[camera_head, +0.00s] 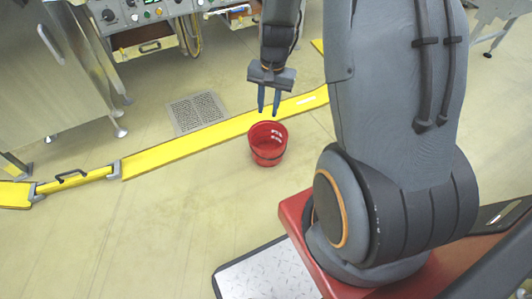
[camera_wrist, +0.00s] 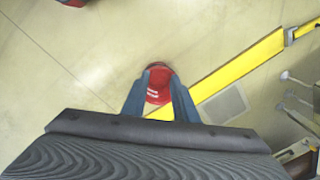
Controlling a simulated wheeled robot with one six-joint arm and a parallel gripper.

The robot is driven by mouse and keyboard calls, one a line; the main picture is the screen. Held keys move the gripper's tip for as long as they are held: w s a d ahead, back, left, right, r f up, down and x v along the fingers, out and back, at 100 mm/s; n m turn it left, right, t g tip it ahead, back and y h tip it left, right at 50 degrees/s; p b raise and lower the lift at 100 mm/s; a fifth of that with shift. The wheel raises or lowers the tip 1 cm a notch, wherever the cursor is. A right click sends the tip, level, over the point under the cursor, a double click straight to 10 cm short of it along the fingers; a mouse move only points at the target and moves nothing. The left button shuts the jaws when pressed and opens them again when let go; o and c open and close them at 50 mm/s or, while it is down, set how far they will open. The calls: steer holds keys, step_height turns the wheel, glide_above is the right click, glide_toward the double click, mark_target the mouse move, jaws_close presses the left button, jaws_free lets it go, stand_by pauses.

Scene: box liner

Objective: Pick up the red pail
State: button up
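The red pail (camera_head: 267,147) stands upright on the pale floor, just in front of the yellow floor strip. My gripper (camera_head: 268,112) is above it, pointing down, with its two fingers apart and nothing between them. In the wrist view the pail (camera_wrist: 159,86) shows between and beyond the fingertips of my gripper (camera_wrist: 160,78). The fingers cover parts of the pail's sides there. I cannot tell the exact height of the fingertips above the pail.
A yellow floor strip (camera_head: 215,136) runs diagonally behind the pail. A floor grate (camera_head: 198,112) lies beyond it. A steel cabinet (camera_head: 50,85) stands at the left, and a machine with a control panel (camera_head: 150,15) at the back. The floor left of the pail is clear.

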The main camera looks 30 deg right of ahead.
mark_target(281, 147)
steer(key=w+d+f+m+b, duration=0.2)
steer(key=f+b, duration=0.3)
steer(key=f, duration=0.6)
steer(key=w+d+f+m+b, duration=0.2)
steer(key=d+f+b, duration=0.3)
steer(key=f, duration=0.6)
steer(key=w+d+f+m+b, duration=0.2)
steer(key=f+b, duration=0.4)
steer(key=f, duration=0.6)
steer(key=shift+w+d+f+m, duration=0.1)
steer(key=shift+w+d+m, duration=0.2)
steer(key=shift+w+d, duration=0.6)
steer(key=shift+w+a+f+b, duration=0.15)
steer(key=shift+f+b, duration=0.7)
steer(key=shift+f, duration=0.45)
steer(key=shift+w+f+b, duration=0.15)
steer(key=shift+f+b, duration=0.75)
steer(key=shift+f, duration=0.4)
steer(key=shift+w+a+f+b, duration=0.15)
steer(key=shift+f+b, duration=0.7)
steer(key=shift+f, duration=0.45)
steer(key=shift+d, duration=0.1)
jaws_close()
